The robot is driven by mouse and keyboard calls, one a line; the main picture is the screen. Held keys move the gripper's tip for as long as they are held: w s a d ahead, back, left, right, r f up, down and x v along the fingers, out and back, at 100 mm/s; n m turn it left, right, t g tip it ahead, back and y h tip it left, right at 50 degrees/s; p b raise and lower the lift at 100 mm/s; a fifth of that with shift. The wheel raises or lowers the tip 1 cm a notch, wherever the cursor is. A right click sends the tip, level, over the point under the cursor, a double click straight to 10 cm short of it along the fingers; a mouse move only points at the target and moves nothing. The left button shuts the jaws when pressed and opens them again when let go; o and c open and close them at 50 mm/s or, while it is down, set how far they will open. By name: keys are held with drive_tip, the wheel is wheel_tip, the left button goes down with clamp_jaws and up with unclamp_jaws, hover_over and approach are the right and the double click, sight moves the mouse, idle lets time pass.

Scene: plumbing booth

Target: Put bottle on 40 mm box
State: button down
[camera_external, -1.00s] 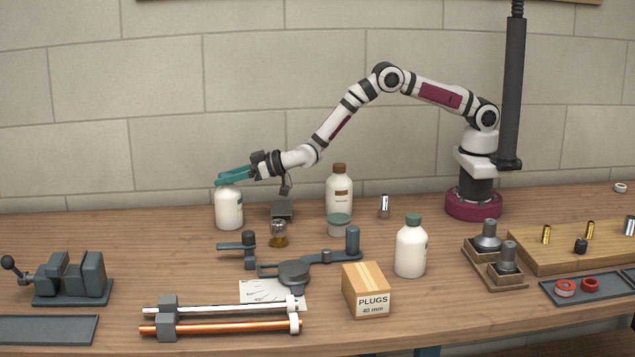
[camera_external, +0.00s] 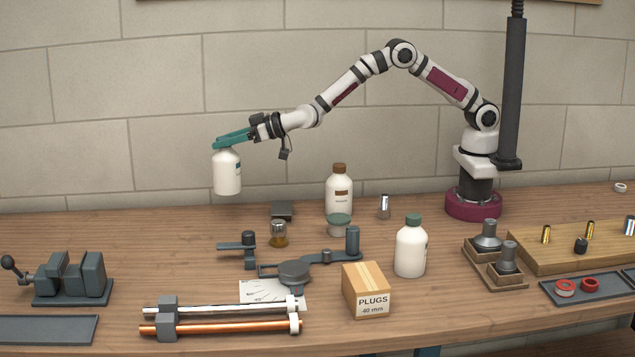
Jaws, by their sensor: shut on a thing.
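My gripper (camera_external: 233,138), with teal fingers, is shut on the top of a white bottle (camera_external: 227,174) at the left back. The bottle hangs upright, clear of the table. The cardboard box (camera_external: 366,292), labelled "PLUGS 40 mm", stands at the front middle, to the right of and nearer than the held bottle. The visible part of its top is bare. A second white bottle with a green cap (camera_external: 410,249) stands just right of the box. A third bottle with a brown cap (camera_external: 339,190) stands at the back middle.
Between the held bottle and the box are a brass-and-glass piece (camera_external: 279,235), a dark bender-like tool (camera_external: 293,272) and a pale sheet (camera_external: 262,290). A pipe rack (camera_external: 220,318) lies in front. A vise (camera_external: 72,280) stands at the left. Bare table lies under the held bottle.

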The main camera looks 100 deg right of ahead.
drive_tip(key=s+a+r+n+y, duration=0.2)
drive_tip(key=s+a, duration=0.2)
drive_tip(key=a, duration=0.4)
drive_tip(key=s+a+r+n+y, duration=0.2)
drive_tip(key=s+a+r, duration=0.15)
drive_tip(key=a, duration=0.45)
drive_tip(key=s+a+r+n+g+y, duration=0.1)
drive_tip(key=s+a+n+y, duration=0.15)
drive_tip(key=s+a, duration=0.55)
drive_tip(key=s+a+r+n+g+y, duration=0.15)
drive_tip(key=s+a+y, duration=0.25)
drive_tip(key=s+a, duration=0.45)
drive_tip(key=s+a+f, duration=0.4)
drive_tip(key=a+f, duration=0.5)
drive_tip(key=f, duration=0.2)
drive_tip(key=shift+s+a+t, duration=0.15)
drive_tip(key=shift+a+t, duration=0.15)
drive_tip(key=shift+t, duration=0.05)
drive_tip(key=shift+h, duration=0.25)
drive_tip(key=shift+c, duration=2.1)
unclamp_jaws()
drive_tip(key=shift+f, duration=0.1)
